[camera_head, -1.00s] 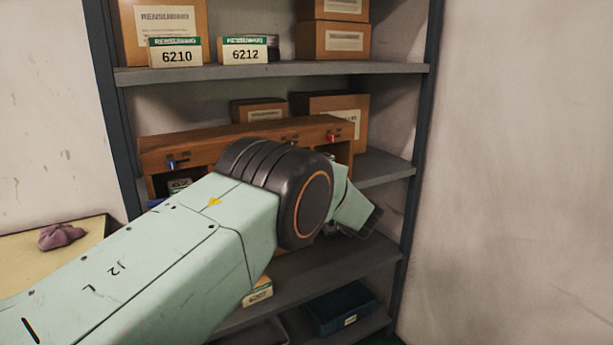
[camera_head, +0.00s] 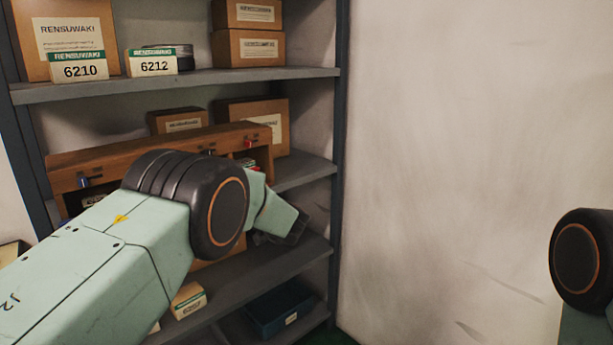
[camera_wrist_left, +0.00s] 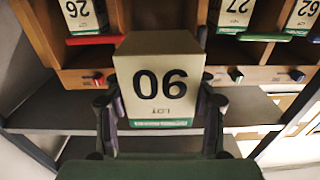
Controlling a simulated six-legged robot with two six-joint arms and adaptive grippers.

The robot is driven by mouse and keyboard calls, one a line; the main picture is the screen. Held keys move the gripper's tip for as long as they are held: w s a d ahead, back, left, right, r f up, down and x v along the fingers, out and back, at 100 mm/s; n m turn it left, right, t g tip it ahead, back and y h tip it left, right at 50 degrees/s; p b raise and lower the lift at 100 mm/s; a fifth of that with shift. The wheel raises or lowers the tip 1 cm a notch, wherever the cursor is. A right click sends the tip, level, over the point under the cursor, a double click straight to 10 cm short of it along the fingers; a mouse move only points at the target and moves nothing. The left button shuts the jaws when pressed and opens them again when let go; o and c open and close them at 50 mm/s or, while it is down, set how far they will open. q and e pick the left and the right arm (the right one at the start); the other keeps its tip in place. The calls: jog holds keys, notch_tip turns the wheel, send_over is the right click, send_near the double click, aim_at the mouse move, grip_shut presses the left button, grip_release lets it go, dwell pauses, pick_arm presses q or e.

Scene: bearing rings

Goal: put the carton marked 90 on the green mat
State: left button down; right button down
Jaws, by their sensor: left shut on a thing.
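The carton marked 90 (camera_wrist_left: 155,85) is cream with a green band and appears upside down in the left wrist view. My left gripper (camera_wrist_left: 160,108) is shut on it, with a dark finger at each side. The carton is in front of the wooden compartment rack and shelf. My right gripper is out of view; only part of the right arm shows at the right edge. I cannot make out the green mat for certain.
The wooden rack (camera_head: 130,155) holds cartons marked 26 (camera_wrist_left: 80,12), 27 (camera_wrist_left: 235,12) and 62 (camera_wrist_left: 301,14). Cartons 6210 (camera_head: 79,68) and 6212 (camera_head: 152,62) stand on the upper shelf. A dark blue bin (camera_head: 285,308) sits low. A bare wall (camera_head: 450,150) is at the right.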

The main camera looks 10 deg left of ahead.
pick_arm(q)
jog(key=shift+s+a+r, duration=0.15)
jog(key=shift+s+r, duration=0.05)
jog(key=shift+r, duration=0.5)
jog(key=shift+s+a+f, duration=0.1)
jog(key=shift+s, duration=0.25)
jog(key=s+d+f+m+t+h, duration=0.2)
jog(key=s+d+f+m+h, duration=0.1)
jog(key=s, duration=0.6)
jog(key=s+d+f+m+t+h, duration=0.2)
jog(key=s+d+f+m+h, duration=0.2)
jog(key=s, duration=0.5)
jog(key=s+d+f+m+t+h, duration=0.3)
jog(key=s+d+f+h, duration=0.3)
jog(key=s, duration=0.3)
jog(key=shift+d+m+h, duration=0.25)
jog(key=shift+m+h, duration=0.05)
jog(key=shift+h, duration=0.4)
jog(key=shift+f, duration=0.1)
jog(key=s+d+r+m+g+h, duration=0.1)
jog(key=d+r+m+g+h, duration=0.2)
jog(key=d+m+g+h, duration=1)
jog(key=shift+s+m+g+h, duration=0.4)
jog(key=shift+m+g+h, duration=1.55)
jog(key=shift+h, duration=0.55)
